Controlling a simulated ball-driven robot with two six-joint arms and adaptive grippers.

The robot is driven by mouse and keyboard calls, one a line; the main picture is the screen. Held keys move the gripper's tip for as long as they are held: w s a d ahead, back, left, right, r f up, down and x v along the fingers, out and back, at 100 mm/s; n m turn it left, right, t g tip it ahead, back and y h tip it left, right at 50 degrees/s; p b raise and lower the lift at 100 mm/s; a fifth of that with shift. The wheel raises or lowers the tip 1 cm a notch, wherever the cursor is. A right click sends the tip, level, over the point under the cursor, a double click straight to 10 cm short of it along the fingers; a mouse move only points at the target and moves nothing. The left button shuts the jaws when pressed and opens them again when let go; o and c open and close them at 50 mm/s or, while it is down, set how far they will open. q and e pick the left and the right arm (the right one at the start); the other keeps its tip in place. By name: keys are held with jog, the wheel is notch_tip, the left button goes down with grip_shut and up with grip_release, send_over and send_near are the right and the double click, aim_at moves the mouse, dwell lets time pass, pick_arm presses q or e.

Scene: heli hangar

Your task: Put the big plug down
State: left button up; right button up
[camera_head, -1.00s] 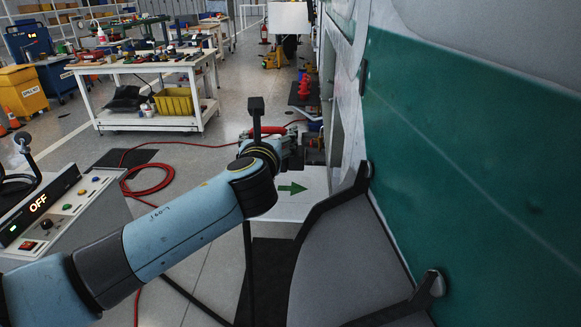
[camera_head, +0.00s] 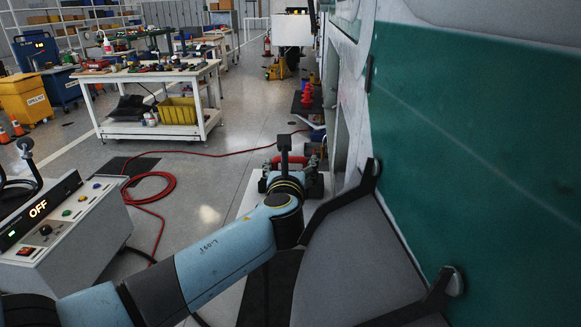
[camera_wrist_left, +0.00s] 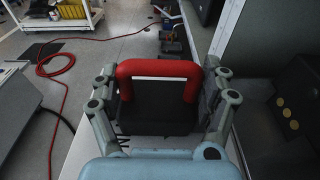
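The big plug (camera_wrist_left: 158,115) has a black body and a red loop handle, and fills the middle of the left wrist view. In the head view its red handle (camera_head: 291,159) shows just beyond my left wrist. My left gripper (camera_wrist_left: 163,78) has one finger on each side of the black body and appears shut on it. In the head view the left gripper (camera_head: 300,184) is partly hidden by its own wrist. A white surface (camera_head: 247,197) lies under and around the plug; I cannot tell whether the plug touches it. My right gripper is out of view.
The green helicopter side (camera_head: 480,150) and a grey panel with black brackets (camera_head: 350,265) stand close at right. A control box reading OFF (camera_head: 75,225) is at left. A red hose (camera_head: 155,185) lies on the floor. A white tool bench (camera_head: 150,75) stands farther back.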

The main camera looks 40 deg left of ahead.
pick_arm(q)
jog(key=o, duration=0.4)
jog(key=shift+s+r, duration=0.1)
jog(key=shift+r, duration=0.05)
jog(key=v, duration=1.2)
